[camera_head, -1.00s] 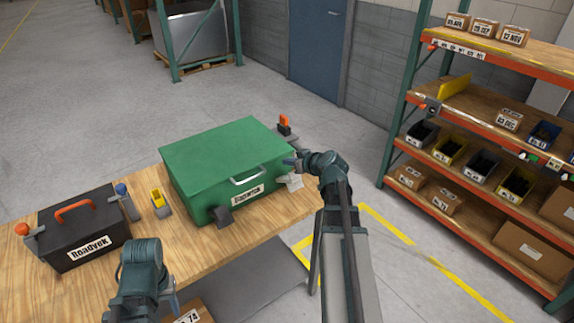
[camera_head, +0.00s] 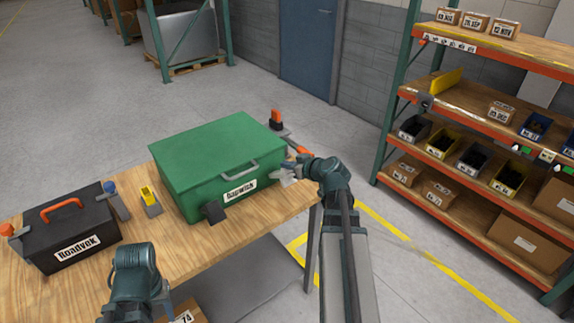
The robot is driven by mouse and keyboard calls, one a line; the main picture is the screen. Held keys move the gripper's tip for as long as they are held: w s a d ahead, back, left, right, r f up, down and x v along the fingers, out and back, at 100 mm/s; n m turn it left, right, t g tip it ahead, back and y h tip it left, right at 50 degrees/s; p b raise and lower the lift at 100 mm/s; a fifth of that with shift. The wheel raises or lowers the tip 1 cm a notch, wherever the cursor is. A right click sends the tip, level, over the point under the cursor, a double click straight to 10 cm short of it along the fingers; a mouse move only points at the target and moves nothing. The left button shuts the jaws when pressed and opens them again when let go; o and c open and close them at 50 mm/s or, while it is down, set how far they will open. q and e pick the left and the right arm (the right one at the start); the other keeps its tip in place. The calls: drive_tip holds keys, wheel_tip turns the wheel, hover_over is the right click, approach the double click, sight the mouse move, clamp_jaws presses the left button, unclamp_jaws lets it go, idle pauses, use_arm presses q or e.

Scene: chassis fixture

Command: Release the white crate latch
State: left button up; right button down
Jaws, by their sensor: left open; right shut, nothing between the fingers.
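The green crate (camera_head: 205,150), labelled "Bagwick", stands closed on the wooden table. A white latch piece (camera_head: 287,180) shows at its right front corner. A dark latch piece (camera_head: 213,212) shows low on its front left. My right gripper (camera_head: 293,168) is shut with nothing in it, just above and beside the white piece; whether they touch is unclear. An orange-red lever (camera_head: 298,146) lies tilted just behind that gripper. My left gripper (camera_head: 164,299) is open, low in front of the table, and its fingers are mostly hidden by its own wrist.
A black "Roadvek" case (camera_head: 70,240) with an orange handle is at the left. Clamps with a yellow handle (camera_head: 148,194) and a blue knob (camera_head: 110,187) stand between the cases. An upright orange-handled clamp (camera_head: 276,118) is behind the crate. Shelves (camera_head: 470,110) stand right.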

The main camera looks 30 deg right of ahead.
drive_tip(key=shift+s+a+f, duration=0.1)
drive_tip(key=shift+s+f, duration=0.1)
drive_tip(key=r+p, duration=0.1)
drive_tip(key=w+r+p, duration=0.1)
drive_tip(key=r, duration=0.1)
drive_tip(key=r+p, duration=0.1)
drive_tip(key=p, duration=0.1)
drive_tip(key=shift+w+r, duration=0.15)
drive_tip(key=shift+w, duration=0.1)
drive_tip(key=s+r+p, duration=0.2)
drive_tip(key=s, duration=0.6)
drive_tip(key=shift+s+d, duration=0.3)
drive_tip(key=shift+d, duration=0.1)
drive_tip(key=shift+a+f, duration=0.1)
